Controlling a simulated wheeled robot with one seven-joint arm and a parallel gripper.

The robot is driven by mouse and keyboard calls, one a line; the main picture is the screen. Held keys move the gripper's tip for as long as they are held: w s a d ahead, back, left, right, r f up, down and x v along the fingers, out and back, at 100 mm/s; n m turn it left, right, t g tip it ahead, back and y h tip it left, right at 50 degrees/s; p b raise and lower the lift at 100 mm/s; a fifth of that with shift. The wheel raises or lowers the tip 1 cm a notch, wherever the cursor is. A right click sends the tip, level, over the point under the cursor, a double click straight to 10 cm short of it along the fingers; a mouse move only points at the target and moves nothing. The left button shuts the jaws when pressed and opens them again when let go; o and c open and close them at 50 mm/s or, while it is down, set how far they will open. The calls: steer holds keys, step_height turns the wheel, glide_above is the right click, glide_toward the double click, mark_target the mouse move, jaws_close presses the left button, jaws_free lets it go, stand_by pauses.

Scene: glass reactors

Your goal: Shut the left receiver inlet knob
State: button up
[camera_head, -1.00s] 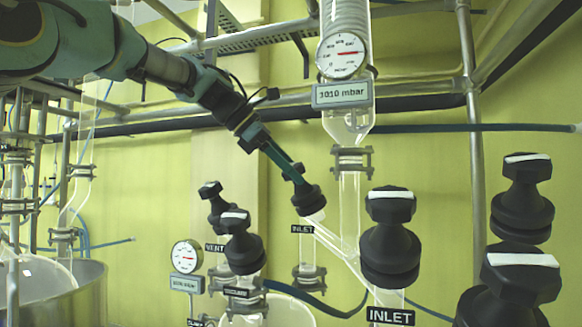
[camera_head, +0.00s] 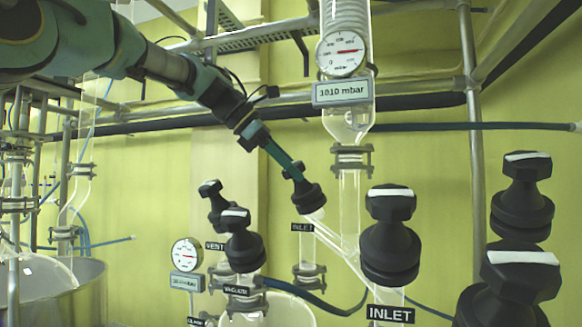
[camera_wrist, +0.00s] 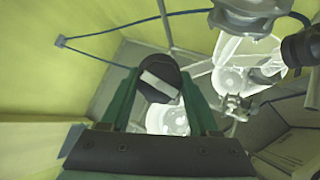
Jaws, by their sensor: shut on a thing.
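The left receiver inlet knob (camera_head: 309,196) is black and sits on a tilted glass neck above a small INLET label (camera_head: 303,227). My gripper (camera_head: 292,172) reaches down to it from the upper left. In the wrist view the knob (camera_wrist: 158,79) lies between my two green fingers (camera_wrist: 160,88), with a white bar across its top running diagonally. My gripper is shut on the knob. In the head view the fingers hide part of the knob's top.
A larger black knob (camera_head: 391,236) with another INLET label (camera_head: 391,314) stands to the right. The vent knob (camera_head: 213,206) and vacuum knob (camera_head: 241,243) stand close on the left. A glass column with a gauge (camera_head: 341,53) rises behind.

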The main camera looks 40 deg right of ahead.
steer(key=shift+m, duration=0.3)
